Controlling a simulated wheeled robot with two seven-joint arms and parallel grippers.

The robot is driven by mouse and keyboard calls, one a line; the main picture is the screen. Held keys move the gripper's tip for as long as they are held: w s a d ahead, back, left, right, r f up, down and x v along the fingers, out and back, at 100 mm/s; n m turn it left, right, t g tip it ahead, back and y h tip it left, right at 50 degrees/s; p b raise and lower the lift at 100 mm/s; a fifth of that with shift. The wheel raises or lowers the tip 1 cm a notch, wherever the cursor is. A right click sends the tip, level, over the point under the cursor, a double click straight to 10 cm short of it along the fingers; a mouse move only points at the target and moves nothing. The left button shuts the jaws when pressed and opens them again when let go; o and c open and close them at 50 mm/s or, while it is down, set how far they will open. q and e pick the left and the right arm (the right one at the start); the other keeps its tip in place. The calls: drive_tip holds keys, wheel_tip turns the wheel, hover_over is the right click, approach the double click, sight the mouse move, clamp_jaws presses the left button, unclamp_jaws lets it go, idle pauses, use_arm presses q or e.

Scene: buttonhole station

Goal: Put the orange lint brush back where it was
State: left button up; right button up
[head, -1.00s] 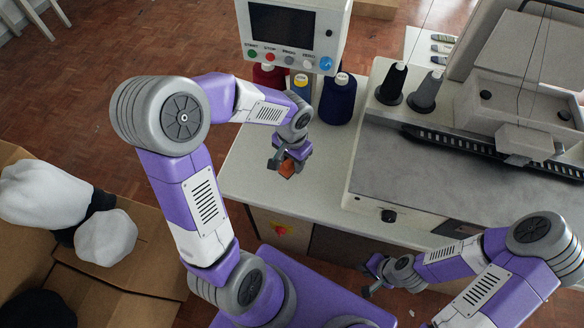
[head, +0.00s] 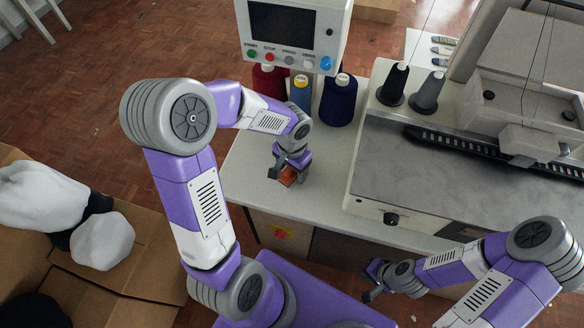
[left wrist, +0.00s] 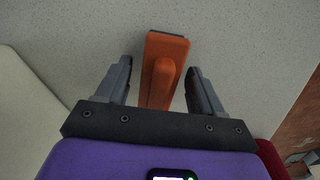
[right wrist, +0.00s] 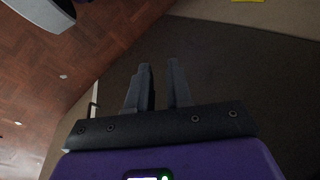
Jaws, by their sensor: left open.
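The orange lint brush (left wrist: 164,70) lies on the pale table top, between the open fingers of my left gripper (left wrist: 160,82) in the left wrist view. Gaps show on both sides of the brush. In the head view the brush (head: 288,176) is partly hidden under my left gripper (head: 285,174), near the table's front left. My right gripper (head: 369,282) is off the table's front edge. In the right wrist view its fingers (right wrist: 160,82) stand a little apart with nothing between them.
The sewing machine (head: 440,170) fills the table's right. A cardboard box (head: 125,270) with white bundles is at left.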

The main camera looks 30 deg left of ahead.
use_arm(q)
drive_tip(key=shift+r, duration=0.1)
drive_tip(key=shift+r+p, duration=0.3)
drive_tip(key=shift+r, duration=0.05)
wheel_tip(320, 180, up, 11)
drive_tip(key=p, duration=0.4)
drive_tip(key=shift+r, duration=0.2)
